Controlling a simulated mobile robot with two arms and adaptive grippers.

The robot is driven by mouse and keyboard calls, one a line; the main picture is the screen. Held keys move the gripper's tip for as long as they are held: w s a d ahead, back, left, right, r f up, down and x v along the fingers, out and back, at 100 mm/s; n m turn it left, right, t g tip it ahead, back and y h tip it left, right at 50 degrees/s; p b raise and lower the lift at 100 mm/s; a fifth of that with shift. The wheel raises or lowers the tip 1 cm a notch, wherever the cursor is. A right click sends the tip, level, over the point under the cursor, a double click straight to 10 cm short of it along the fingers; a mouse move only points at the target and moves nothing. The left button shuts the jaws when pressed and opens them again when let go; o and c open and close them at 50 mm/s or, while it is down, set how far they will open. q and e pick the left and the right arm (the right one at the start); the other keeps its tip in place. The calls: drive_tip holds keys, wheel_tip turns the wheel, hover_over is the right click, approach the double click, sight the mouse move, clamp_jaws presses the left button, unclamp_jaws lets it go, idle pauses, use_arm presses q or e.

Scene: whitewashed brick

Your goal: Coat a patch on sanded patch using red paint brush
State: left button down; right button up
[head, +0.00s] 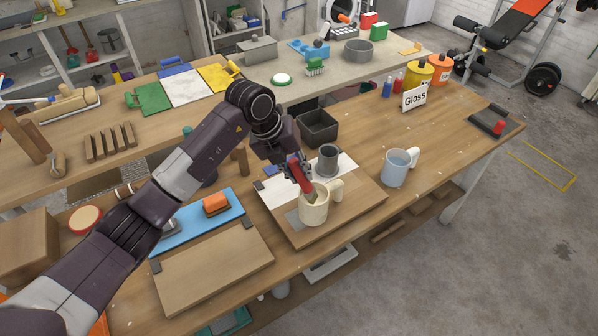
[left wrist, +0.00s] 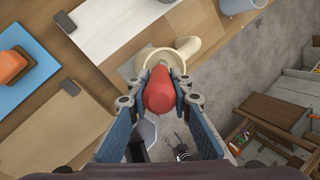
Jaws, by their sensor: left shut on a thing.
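My left gripper (head: 299,167) is shut on the red paint brush (head: 304,181), which also shows end-on between the fingers in the left wrist view (left wrist: 159,92). The brush points down into a cream mug (head: 313,209); its tip is inside the mug and mostly hidden. The mug also shows below the brush in the left wrist view (left wrist: 188,48). It stands on a wooden board (head: 352,207). A grey patch (head: 293,218) shows on the board just left of the mug, partly hidden by it; it may be the sanded patch. My right gripper is not in view.
A dark grey cup (head: 328,156) stands behind the mug near a white sheet (head: 275,189). A blue mug (head: 397,167) stands to the right. A second board (head: 213,268) and a blue mat (head: 188,233) lie left. Bare tabletop (head: 440,135) is at the right.

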use_arm(q)
drive_tip(key=shift+f, duration=0.15)
drive_tip(key=shift+f+b, duration=0.35)
drive_tip(key=shift+b, duration=0.05)
idle(0.4)
drive_tip(key=shift+s+f, duration=0.1)
drive_tip(key=shift+f, duration=0.05)
idle(1.0)
drive_tip(key=shift+r+p, duration=0.55)
drive_tip(key=shift+r, duration=0.4)
drive_tip(key=shift+r+p, duration=1.5)
drive_tip(key=shift+r, duration=1.1)
